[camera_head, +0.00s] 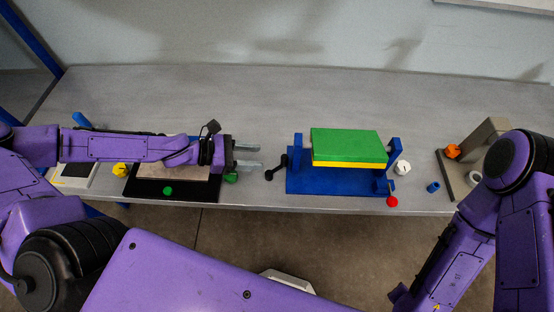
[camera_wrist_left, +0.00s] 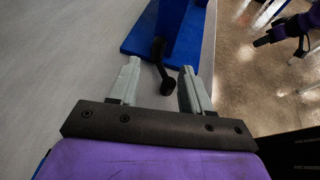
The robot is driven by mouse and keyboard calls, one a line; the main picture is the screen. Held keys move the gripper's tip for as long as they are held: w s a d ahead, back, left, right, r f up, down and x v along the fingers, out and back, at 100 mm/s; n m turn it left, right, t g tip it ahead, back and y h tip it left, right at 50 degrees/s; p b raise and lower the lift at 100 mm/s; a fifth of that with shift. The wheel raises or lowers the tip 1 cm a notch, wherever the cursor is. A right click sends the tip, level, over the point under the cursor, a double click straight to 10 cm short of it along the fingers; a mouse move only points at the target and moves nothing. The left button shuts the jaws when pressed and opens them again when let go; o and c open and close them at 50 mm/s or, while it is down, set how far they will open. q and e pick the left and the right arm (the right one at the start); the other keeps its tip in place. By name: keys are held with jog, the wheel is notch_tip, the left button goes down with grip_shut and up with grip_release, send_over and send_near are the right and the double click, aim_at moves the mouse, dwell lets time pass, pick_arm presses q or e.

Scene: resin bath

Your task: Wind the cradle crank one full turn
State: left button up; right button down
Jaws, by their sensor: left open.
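The cradle is a blue base (camera_head: 330,184) with blue uprights holding a green and yellow block (camera_head: 345,143). Its black crank (camera_head: 276,168) sticks out on the left side, with the handle end low and to the left. My left gripper (camera_head: 248,155) is open and empty, a little left of the crank and pointing at it. In the left wrist view the crank (camera_wrist_left: 160,67) shows beyond and between the two grey fingers (camera_wrist_left: 158,85), apart from them. The blue base (camera_wrist_left: 140,40) is behind it. My right arm shows at the right; its gripper is not clearly visible.
A dark tray (camera_head: 150,192) with a pale sheet lies under my left arm, with green and yellow knobs nearby. Right of the cradle are a white piece (camera_head: 402,168), a red ball (camera_head: 392,202), a blue ring (camera_head: 433,187) and a grey stand (camera_head: 485,137). The table's back is clear.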

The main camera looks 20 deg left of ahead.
pick_arm(q)
jog(key=b+x, duration=0.1)
jog(key=x, duration=0.1)
jog(key=b+x, duration=0.1)
jog(key=x, duration=0.1)
jog(key=b+x, duration=0.1)
jog(key=x, duration=0.2)
jog(key=shift+a+f+b, duration=0.15)
jog(key=shift+f+b, duration=0.2)
jog(key=shift+w+d, duration=0.15)
jog(key=shift+d, duration=0.25)
jog(key=shift+r, duration=0.1)
pick_arm(e)
notch_tip(320, 180, down, 6)
jog(key=shift+r, duration=0.15)
pick_arm(q)
jog(key=shift+c, duration=0.3)
pick_arm(e)
jog(key=shift+w, duration=0.1)
